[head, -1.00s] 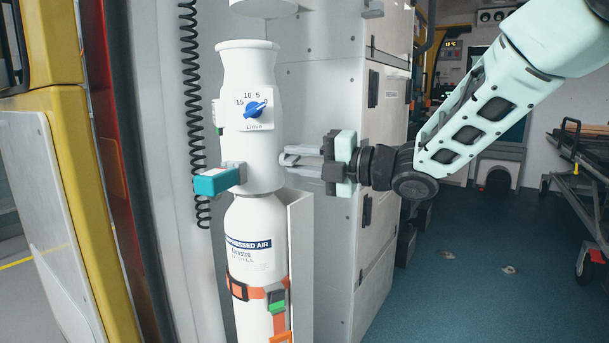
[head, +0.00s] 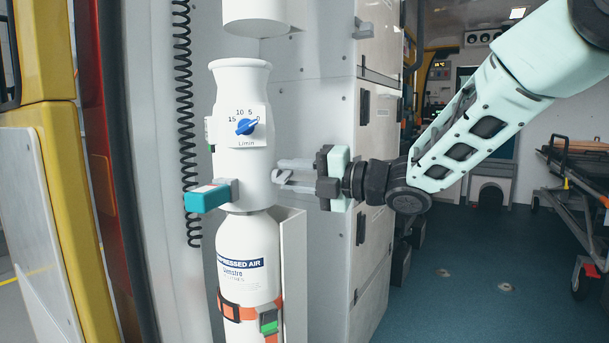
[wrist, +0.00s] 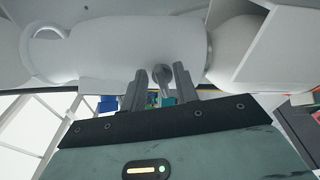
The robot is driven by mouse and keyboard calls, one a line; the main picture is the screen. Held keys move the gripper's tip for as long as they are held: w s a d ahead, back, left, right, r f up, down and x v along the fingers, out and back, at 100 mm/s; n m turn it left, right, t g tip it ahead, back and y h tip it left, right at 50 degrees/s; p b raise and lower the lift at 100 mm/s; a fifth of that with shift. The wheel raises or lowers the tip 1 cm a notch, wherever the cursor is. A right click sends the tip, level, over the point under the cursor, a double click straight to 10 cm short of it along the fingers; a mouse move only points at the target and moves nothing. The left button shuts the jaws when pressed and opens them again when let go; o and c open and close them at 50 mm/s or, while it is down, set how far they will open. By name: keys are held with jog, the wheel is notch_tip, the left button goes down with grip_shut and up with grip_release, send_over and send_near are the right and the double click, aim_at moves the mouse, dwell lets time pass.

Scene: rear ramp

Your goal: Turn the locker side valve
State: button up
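The white valve body (head: 241,175) stands on the compressed air cylinder (head: 249,262). It has a blue dial knob (head: 246,127) on its front and a teal handle (head: 207,199) on a grey stem at its left. My gripper (head: 279,174) is at the right side of the body, beside the lockers. In the wrist view a small grey valve part (wrist: 161,75) juts from the white body (wrist: 138,50), between the two fingers of my gripper (wrist: 159,80). The fingers are apart, with visible gaps beside that part. In the head view the fingers largely hide this valve.
White lockers (head: 325,110) stand close behind and right of the cylinder. A coiled black cable (head: 184,120) hangs at the left. An orange strap (head: 238,312) holds the cylinder. A stretcher (head: 578,175) stands at the far right. The blue floor (head: 470,260) between is open.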

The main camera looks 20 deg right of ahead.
jog(key=p+v, duration=0.3)
jog(key=v, duration=1.4)
jog(key=shift+d, duration=0.25)
jog(key=shift+s+r, duration=0.1)
jog(key=w+a+f+m+g+h, duration=0.2)
jog(key=w+a+f+m+h, duration=0.2)
jog(key=a+f+m+h, duration=0.8)
jog(key=s+a+f+m+g, duration=0.3)
jog(key=s, duration=0.5)
jog(key=s+a+f+m+g, duration=0.2)
jog(key=s+m+g, duration=0.2)
jog(key=s, duration=0.5)
jog(key=s+a+f+m+g, duration=0.3)
jog(key=s, duration=0.5)
notch_tip(320, 180, up, 35)
jog(key=p, duration=3.5)
jog(key=shift+s+f+g, duration=0.15)
jog(key=shift+s+g, duration=0.15)
jog(key=shift+s, duration=0.05)
